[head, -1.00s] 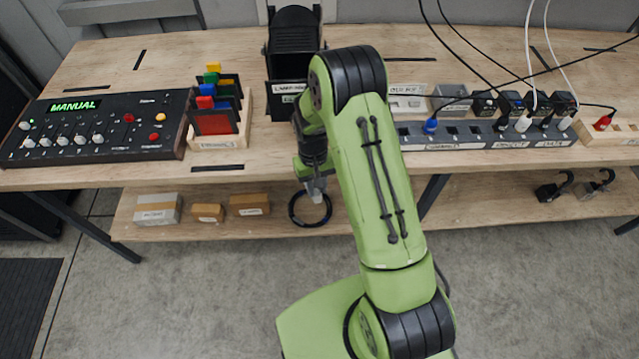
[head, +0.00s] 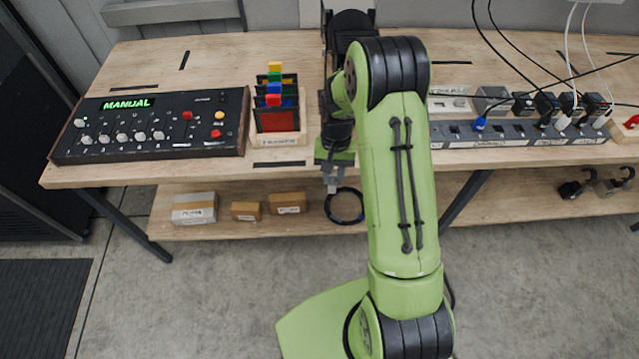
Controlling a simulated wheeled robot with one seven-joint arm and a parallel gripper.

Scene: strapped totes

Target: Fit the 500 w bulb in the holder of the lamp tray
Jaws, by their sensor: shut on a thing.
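My gripper (head: 333,176) points down just in front of the bench's front edge. It is shut on a small pale thing (head: 333,187) at its tips, too small here to tell whether it is the 500 w bulb. A black lamp-like housing (head: 350,24) stands on the bench behind my arm, mostly hidden by it. I cannot make out the lamp tray or its holder; my arm covers much of that area.
A black control panel (head: 150,122) reading MANUAL and a wooden rack (head: 278,139) of coloured frames stand left. A socket strip (head: 505,132) with plugs and cables lies right. Small boxes (head: 288,203) and a black ring (head: 345,206) lie on the lower shelf. The floor in front is clear.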

